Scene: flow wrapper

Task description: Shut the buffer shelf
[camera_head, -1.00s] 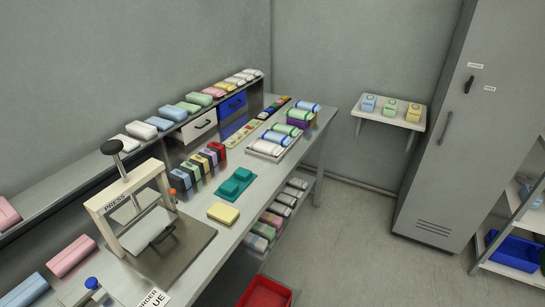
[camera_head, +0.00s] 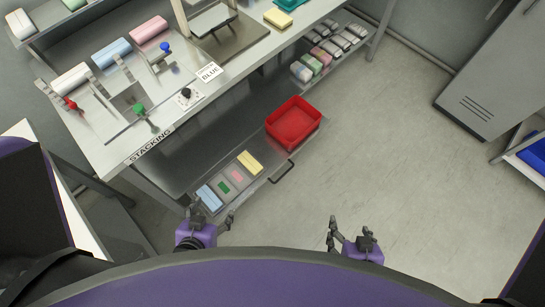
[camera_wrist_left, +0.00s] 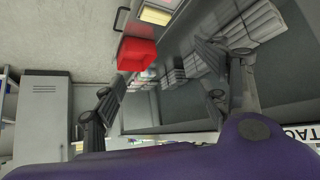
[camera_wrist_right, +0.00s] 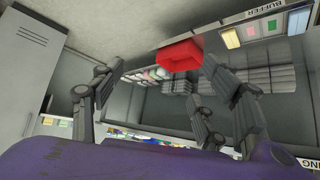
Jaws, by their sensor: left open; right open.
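The buffer shelf (camera_head: 225,135) is a grey metal tray pulled out from under the bench. Its black bar handle (camera_head: 282,172) sits on the front edge and also shows in the left wrist view (camera_wrist_left: 121,18). In the right wrist view, its edge carries a BUFFER label (camera_wrist_right: 268,9). My left gripper (camera_head: 211,215) is open and empty, near the shelf's front left corner in the head view. My right gripper (camera_head: 349,229) is open and empty over the floor, right of the handle and apart from it.
A red bin (camera_head: 293,123) and several coloured pads (camera_head: 238,177) rest on the shelf. The bench (camera_head: 105,150) with its STACKING label stands above. Wrapped packs (camera_head: 327,52) sit on a lower rack. The floor (camera_head: 400,170) to the right is clear.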

